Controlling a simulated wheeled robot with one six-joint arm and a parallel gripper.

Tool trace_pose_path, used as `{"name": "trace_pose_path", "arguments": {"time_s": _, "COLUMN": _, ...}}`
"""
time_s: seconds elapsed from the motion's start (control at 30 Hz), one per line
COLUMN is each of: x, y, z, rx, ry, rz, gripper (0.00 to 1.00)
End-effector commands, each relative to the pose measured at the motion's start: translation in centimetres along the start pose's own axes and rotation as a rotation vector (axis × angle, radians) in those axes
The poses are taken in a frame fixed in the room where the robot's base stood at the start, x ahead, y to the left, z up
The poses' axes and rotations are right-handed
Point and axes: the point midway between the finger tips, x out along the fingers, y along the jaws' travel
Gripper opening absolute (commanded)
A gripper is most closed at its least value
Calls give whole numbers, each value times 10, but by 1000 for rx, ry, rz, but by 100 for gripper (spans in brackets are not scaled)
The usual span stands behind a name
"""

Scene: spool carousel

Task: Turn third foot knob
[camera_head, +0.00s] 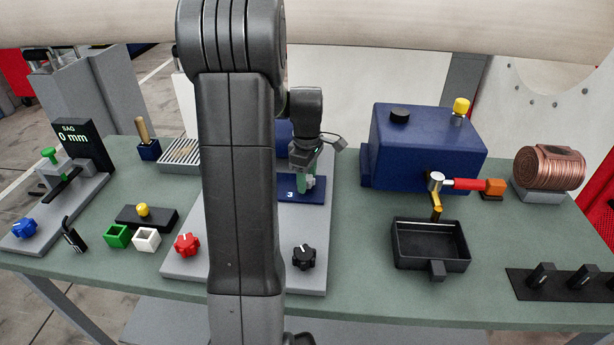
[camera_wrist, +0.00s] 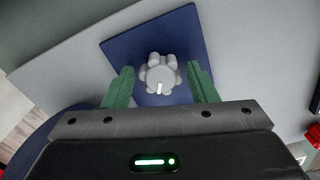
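A light grey lobed knob (camera_wrist: 160,72) with a white pointer mark sits on a dark blue plate (camera_wrist: 124,46). In the head view the plate (camera_head: 315,195) carries a "3", and the knob is mostly hidden by my gripper (camera_head: 307,183). In the wrist view my gripper (camera_wrist: 160,84) is open. Its green fingers lie on the left and right of the knob, with a visible gap on each side. The pointer mark points toward the bottom of the wrist view. I cannot tell how far the fingertips are above the plate.
A red knob (camera_head: 187,245) and a black knob (camera_head: 304,257) stand on the grey base plate. A dark blue machine (camera_head: 420,145) and a black tray (camera_head: 430,222) are to the right. A gauge stand reading "0 mm" (camera_head: 82,140) is at left. My arm hides the middle.

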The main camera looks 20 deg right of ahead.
Motion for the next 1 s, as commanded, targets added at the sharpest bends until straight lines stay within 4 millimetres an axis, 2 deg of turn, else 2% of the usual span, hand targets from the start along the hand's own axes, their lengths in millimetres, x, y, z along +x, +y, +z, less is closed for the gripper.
{"name": "trace_pose_path", "arguments": {"time_s": 0.23, "x": 0, "y": 0, "z": 0, "rx": 0, "ry": -1, "rz": -1, "gripper": 52}}
{"name": "trace_pose_path", "arguments": {"time_s": 0.37, "x": -9, "y": 0, "z": 0, "rx": 0, "ry": 0, "rz": -1, "gripper": 52}}
{"name": "trace_pose_path", "arguments": {"time_s": 0.47, "x": -26, "y": 0, "z": 0, "rx": 0, "ry": 1, "rz": 3, "gripper": 52}}
{"name": "trace_pose_path", "arguments": {"time_s": 0.8, "x": -102, "y": 1, "z": 0, "rx": 0, "ry": 1, "rz": 3, "gripper": 52}}
{"name": "trace_pose_path", "arguments": {"time_s": 1.0, "x": -130, "y": 0, "z": 0, "rx": 0, "ry": 0, "rz": 0, "gripper": 52}}
